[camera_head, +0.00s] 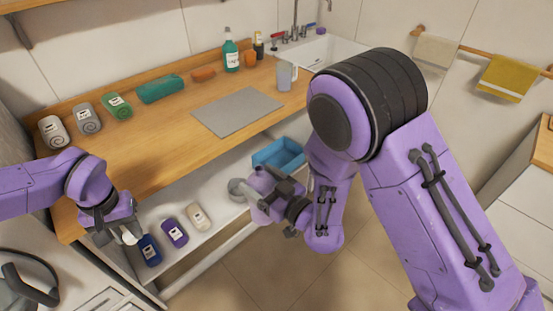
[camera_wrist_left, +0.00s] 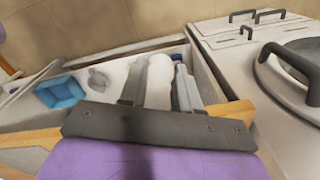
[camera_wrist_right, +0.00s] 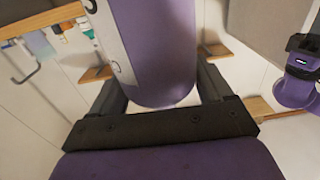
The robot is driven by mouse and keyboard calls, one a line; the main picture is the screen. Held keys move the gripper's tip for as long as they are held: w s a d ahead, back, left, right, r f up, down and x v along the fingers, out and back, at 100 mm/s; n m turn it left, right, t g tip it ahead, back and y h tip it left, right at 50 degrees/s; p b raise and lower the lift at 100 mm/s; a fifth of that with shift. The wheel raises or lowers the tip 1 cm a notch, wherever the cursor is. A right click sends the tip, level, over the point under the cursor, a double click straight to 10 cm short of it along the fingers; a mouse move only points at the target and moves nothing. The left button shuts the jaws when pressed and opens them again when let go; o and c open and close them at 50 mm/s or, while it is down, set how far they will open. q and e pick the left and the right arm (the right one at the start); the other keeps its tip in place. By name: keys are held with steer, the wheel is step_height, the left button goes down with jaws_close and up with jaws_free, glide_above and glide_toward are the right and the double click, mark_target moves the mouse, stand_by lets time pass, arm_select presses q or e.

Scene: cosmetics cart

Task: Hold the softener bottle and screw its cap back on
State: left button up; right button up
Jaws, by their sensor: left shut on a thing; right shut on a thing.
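My left gripper (camera_head: 122,236) is shut on a small white rounded thing (camera_head: 130,238), at the left end of the lower shelf. The white thing (camera_wrist_left: 159,80) stands between the fingers in the left wrist view; I cannot tell whether it is the cap. My right gripper (camera_head: 266,196) is shut on a purple rounded body (camera_wrist_right: 160,75), which looks like the softener bottle and fills the space between its fingers in the right wrist view. In the head view the right arm partly hides it. The two grippers are well apart.
Above is a wooden counter (camera_head: 160,133) with a grey mat (camera_head: 238,111), towels and bottles.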

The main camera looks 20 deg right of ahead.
steer(key=s+a+f+n+g+y, duration=0.2)
steer(key=a+f+n+g+y, duration=0.2)
steer(key=a+n+g+y, duration=0.3)
steer(key=a+g+y, duration=0.1)
steer(key=a, duration=0.2)
steer(key=shift+s+a, duration=0.2)
steer(key=shift+f, duration=0.1)
arm_select(q)
steer(key=shift+d, duration=0.2)
steer(key=d+r+n, duration=0.4)
steer(key=d+r, duration=0.1)
steer(key=d, duration=0.5)
steer(key=d+r+n, duration=0.4)
steer(key=d+r, duration=0.2)
steer(key=d, duration=0.5)
steer(key=shift+r, duration=0.2)
